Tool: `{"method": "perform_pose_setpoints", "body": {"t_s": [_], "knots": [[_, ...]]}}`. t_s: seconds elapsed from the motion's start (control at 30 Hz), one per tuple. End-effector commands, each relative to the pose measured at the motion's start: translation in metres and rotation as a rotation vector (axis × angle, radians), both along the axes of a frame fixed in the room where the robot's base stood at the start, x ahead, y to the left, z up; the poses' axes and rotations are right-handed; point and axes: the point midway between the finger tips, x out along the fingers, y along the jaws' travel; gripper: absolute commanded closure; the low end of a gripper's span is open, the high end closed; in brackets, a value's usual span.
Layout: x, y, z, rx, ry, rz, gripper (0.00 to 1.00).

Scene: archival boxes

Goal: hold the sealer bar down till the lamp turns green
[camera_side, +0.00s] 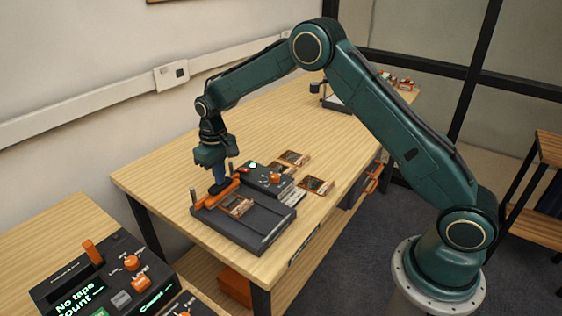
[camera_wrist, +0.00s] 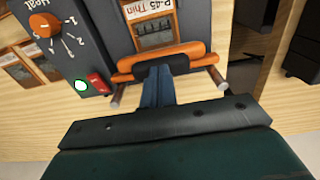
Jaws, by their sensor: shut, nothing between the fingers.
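The sealer (camera_side: 245,230) is a dark grey flat unit on the wooden bench. The wrist view shows the fingers (camera_wrist: 160,75) against the bar's dark middle part. The lamp (camera_wrist: 81,86) glows green, beside a red part (camera_wrist: 98,83). A pouch labelled "B-45 Thin" (camera_wrist: 152,25) lies on the bed by the bar.
A control box with an orange "Heat" knob (camera_wrist: 40,25) stands beside the bed. Several framed pouches (camera_side: 316,186) lie on the bench behind it. Another device with green displays (camera_side: 100,285) sits on the front-left table.

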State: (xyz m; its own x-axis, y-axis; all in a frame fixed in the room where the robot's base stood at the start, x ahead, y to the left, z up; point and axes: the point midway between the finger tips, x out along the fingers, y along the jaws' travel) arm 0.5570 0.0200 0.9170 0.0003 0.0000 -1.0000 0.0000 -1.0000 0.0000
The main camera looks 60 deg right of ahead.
Motion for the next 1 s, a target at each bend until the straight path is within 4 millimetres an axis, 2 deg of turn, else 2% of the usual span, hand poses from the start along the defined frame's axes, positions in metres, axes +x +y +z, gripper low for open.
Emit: {"method": "perform_pose_setpoints", "body": {"t_s": [0.43,1.0], "knots": [[0.0,0.0,0.002,0.0,0.002,0.0,1.0],[0.0,0.0,0.034,0.0,0.001,0.0,1.0]]}}
